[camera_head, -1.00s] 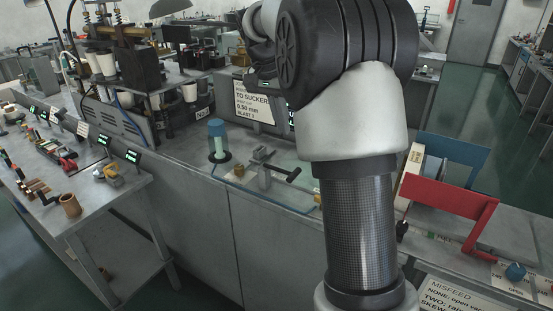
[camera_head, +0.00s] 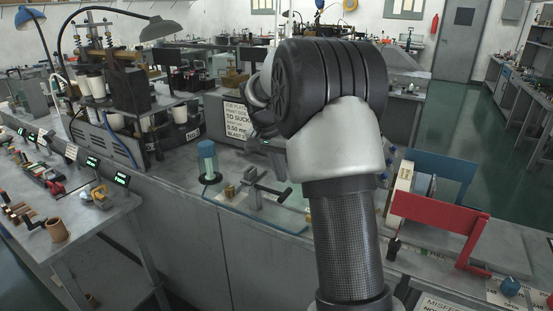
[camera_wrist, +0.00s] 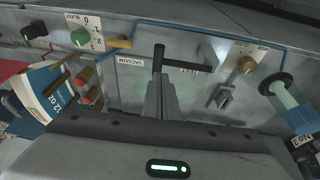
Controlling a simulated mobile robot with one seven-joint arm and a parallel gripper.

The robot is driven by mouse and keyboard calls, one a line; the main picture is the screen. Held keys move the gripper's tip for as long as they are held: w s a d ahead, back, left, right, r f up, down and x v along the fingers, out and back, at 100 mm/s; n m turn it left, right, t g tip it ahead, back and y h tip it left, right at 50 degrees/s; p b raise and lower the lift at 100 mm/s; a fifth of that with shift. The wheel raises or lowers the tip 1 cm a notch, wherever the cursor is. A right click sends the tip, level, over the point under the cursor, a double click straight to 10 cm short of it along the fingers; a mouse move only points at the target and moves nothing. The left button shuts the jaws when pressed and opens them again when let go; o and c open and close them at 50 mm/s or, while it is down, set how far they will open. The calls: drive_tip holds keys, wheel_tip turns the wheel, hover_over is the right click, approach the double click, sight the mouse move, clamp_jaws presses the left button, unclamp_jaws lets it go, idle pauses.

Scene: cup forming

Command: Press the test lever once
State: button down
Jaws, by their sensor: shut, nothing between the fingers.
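The test lever (camera_head: 271,189) is a black-handled bar on a metal post on the bench, left of my arm in the head view. In the wrist view its black bar (camera_wrist: 184,67) runs left from the post to a crosswise black grip, above a small TEST label. My gripper (camera_wrist: 160,80) is shut and empty, its fingertips close to the grip end. I cannot tell whether they touch it.
A blue-topped cylinder (camera_head: 207,160) stands beside the lever; it also shows in the wrist view (camera_wrist: 291,105). A green knob (camera_wrist: 80,37), a brass knob (camera_wrist: 246,65) and a cup carton (camera_wrist: 45,93) are nearby. A red frame (camera_head: 440,215) stands right of my arm.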

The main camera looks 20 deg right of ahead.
sight(286, 198)
drive_tip(key=shift+s+d+f, duration=0.1)
drive_tip(key=shift+s+f, duration=0.05)
drive_tip(key=shift+f, duration=0.75)
drive_tip(key=shift+s+d+f, duration=0.1)
drive_tip(key=shift+s+f, duration=0.05)
drive_tip(key=shift+f, duration=0.7)
drive_tip(key=f+b, duration=0.1)
drive_tip(key=b, duration=0.1)
drive_tip(key=f+t+y+b, duration=0.1)
drive_tip(key=b, duration=0.1)
drive_tip(key=s+f+t+b, duration=0.1)
drive_tip(key=f+b, duration=0.1)
drive_tip(key=shift+d+y, duration=0.3)
drive_tip(key=shift+y, duration=0.1)
drive_tip(key=shift+f, duration=0.55)
drive_tip(key=shift+s+f, duration=0.1)
drive_tip(key=r+p, duration=0.2)
drive_tip(key=r, duration=0.1)
drive_tip(key=r+p, duration=0.1)
drive_tip(key=r, duration=0.1)
drive_tip(key=shift+s+d, duration=0.2)
drive_tip(key=shift+d, duration=0.05)
drive_tip(key=s+d+v, duration=0.1)
drive_tip(key=v, duration=0.8)
drive_tip(key=shift+s, duration=0.35)
